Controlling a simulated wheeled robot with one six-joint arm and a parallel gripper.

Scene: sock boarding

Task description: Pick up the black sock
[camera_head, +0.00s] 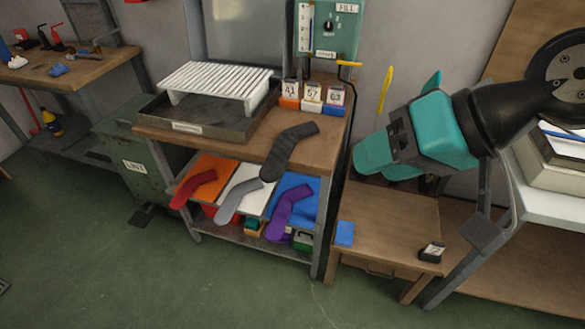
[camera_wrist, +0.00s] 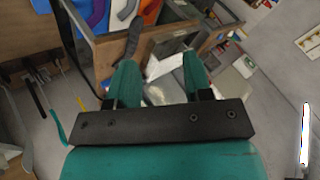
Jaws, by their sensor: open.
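The black sock (camera_head: 286,150) lies on the wooden bench top (camera_head: 215,142), near its front edge, with its lower end reaching the edge above the coloured socks. In the wrist view the black sock (camera_wrist: 133,38) shows just past the tip of the left finger. My gripper (camera_head: 375,160) is teal, to the right of the bench and apart from the sock. Its two fingers in the wrist view (camera_wrist: 160,72) are spread with nothing held between them.
Red (camera_head: 196,188), grey (camera_head: 238,198) and purple (camera_head: 290,210) socks lie on coloured panels below the bench top. A white slatted rack (camera_head: 215,82) stands in a dark tray (camera_head: 170,119) behind. Small numbered blocks (camera_head: 312,105) stand behind the sock. A small wooden table (camera_head: 385,215) is below my gripper.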

